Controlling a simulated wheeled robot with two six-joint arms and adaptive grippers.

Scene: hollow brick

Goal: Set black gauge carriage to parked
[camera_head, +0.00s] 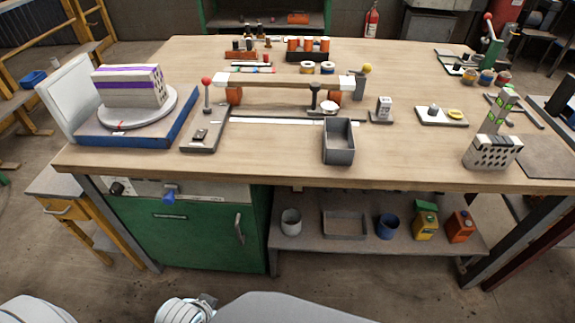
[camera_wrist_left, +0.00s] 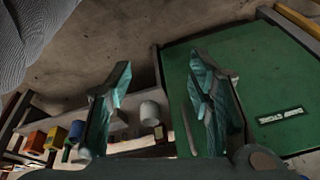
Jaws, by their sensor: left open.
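In the head view, a small black upright piece (camera_head: 314,97) with a dark knob stands at the long rail set-up in the middle of the bench. It looks like the black gauge carriage, but it is too small to be sure. A pale round disc (camera_head: 329,107) sits just right of it. No parked mark can be read. My left gripper (camera_wrist_left: 158,75) shows in the left wrist view, open and empty, in front of the green cabinet below the bench top, away from the carriage. My right gripper is not seen.
A grey open bin (camera_head: 339,141) stands before the rail. A grey plate (camera_head: 205,130) and a red-knobbed lever (camera_head: 207,92) lie left of it. A turntable (camera_head: 138,108) carries a hollow brick (camera_head: 130,87). The green cabinet (camera_head: 200,232) and lower shelf (camera_head: 365,233) are below.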

